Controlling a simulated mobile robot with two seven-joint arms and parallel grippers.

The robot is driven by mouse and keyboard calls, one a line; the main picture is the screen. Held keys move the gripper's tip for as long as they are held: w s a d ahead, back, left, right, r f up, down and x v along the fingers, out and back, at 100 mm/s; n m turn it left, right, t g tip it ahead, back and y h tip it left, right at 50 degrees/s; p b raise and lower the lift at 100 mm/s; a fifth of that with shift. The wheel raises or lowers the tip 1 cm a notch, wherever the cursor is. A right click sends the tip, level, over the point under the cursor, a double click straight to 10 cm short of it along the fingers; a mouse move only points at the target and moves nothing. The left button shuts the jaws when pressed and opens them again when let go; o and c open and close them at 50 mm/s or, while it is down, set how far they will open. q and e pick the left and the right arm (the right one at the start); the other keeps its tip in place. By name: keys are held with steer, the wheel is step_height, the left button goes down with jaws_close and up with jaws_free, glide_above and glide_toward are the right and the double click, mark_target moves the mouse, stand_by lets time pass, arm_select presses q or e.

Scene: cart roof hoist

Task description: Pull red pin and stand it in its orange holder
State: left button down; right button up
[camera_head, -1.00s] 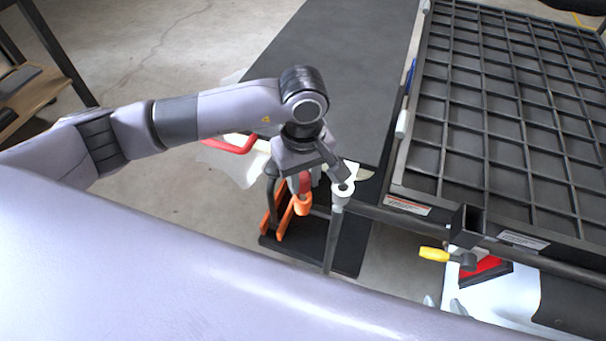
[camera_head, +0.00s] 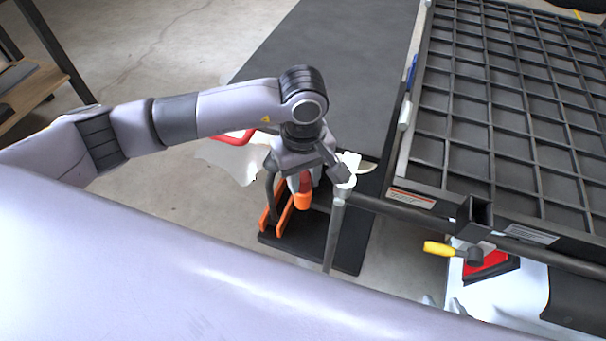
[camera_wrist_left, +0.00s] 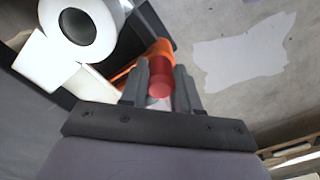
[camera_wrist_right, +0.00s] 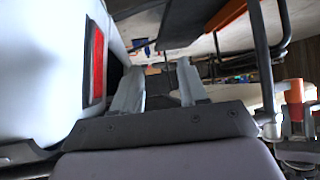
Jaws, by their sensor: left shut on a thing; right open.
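My left gripper (camera_head: 302,178) is shut on the red pin (camera_head: 305,184), just above the low black stand. In the left wrist view, the red pin (camera_wrist_left: 160,82) sits between the two fingers with its round end towards the camera. The orange holder (camera_head: 302,202) is a small cup directly below the pin; the pin appears to meet its mouth, but how deep it goes is hidden. The cup (camera_wrist_right: 293,90) also shows in the right wrist view, in line with the red. My right gripper (camera_wrist_right: 160,88) is open and empty, beside a white body with a red strip.
Orange rails (camera_head: 275,215) stand on the black base (camera_head: 345,255) left of the cup. A grey upright post (camera_head: 335,230) is close on the right. The black grid panel (camera_head: 500,120) fills the right, with a yellow handle (camera_head: 438,248) at its near corner.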

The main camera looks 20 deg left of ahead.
arm_select(q)
steer(key=shift+f, duration=0.2)
arm_select(e)
steer(key=shift+f, duration=0.2)
arm_select(q)
steer(key=c, duration=0.7)
jaws_free()
steer(key=shift+c, duration=0.2)
arm_select(e)
steer(key=shift+d, duration=0.1)
arm_select(q)
step_height(320, 180, up, 2)
step_height(320, 180, up, 4)
steer(key=shift+r+p, duration=0.1)
steer(key=shift+p, duration=0.2)
steer(key=shift+r, duration=0.55)
arm_select(e)
steer(key=shift+w+a+r, duration=0.1)
steer(key=shift+a+r, duration=0.05)
steer(key=shift+r, duration=0.4)
steer(key=shift+w+a+r, duration=0.1)
steer(key=shift+a+r, duration=0.05)
steer(key=shift+r, duration=0.35)
